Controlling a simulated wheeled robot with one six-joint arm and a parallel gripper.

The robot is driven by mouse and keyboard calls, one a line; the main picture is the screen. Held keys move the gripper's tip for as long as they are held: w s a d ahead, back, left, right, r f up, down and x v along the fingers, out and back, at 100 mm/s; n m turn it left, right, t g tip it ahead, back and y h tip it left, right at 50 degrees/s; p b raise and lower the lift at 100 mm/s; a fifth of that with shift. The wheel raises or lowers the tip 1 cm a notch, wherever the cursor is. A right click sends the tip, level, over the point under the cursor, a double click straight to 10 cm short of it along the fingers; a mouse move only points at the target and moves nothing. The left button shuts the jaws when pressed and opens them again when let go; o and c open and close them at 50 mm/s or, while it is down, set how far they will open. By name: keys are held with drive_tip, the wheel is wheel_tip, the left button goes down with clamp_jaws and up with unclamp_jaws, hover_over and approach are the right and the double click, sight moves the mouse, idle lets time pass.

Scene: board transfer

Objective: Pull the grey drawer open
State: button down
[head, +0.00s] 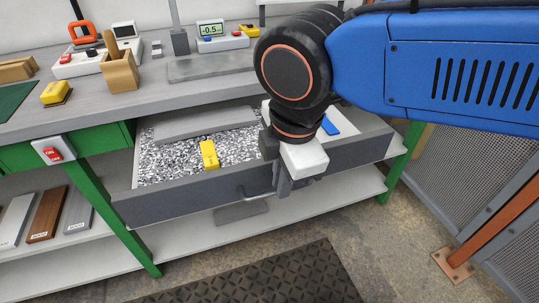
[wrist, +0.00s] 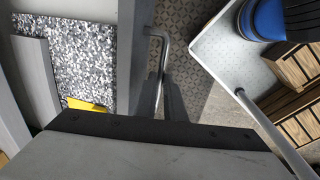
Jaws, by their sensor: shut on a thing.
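The grey drawer (head: 180,200) stands pulled out from under the workbench, with its inside in view. A speckled lining, a yellow block (head: 209,154), a grey slab (head: 205,122) and a blue piece (head: 330,126) show in it. The drawer's front panel (wrist: 132,60) also shows in the wrist view. Its bent metal handle (head: 258,194) sticks out from the front; it also shows in the wrist view (wrist: 164,46). My gripper (head: 283,186) is at the front panel, with its fingers (wrist: 162,96) shut on the handle. The fingers hide part of the handle.
The bench top (head: 155,103) carries a wooden holder (head: 119,72), a display device (head: 212,36) and a yellow block (head: 56,93). A lower shelf (head: 185,235) runs beneath the drawer. A dark mat (head: 265,278) lies on the floor in front. A mesh fence (head: 440,160) stands at right.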

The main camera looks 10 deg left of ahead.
drive_tip(key=s+d, duration=0.3)
drive_tip(key=s, duration=0.2)
drive_tip(key=shift+s+d, duration=0.15)
drive_tip(key=shift+s, duration=0.1)
drive_tip(key=c, duration=2.1)
unclamp_jaws()
drive_tip(key=s+r, duration=0.1)
drive_tip(key=r, duration=0.4)
drive_tip(key=d+r, duration=0.1)
drive_tip(key=r, duration=0.5)
drive_tip(key=s+r, duration=0.1)
drive_tip(key=r, duration=0.5)
drive_tip(key=shift+s+d, duration=0.35)
drive_tip(key=shift+d, duration=0.05)
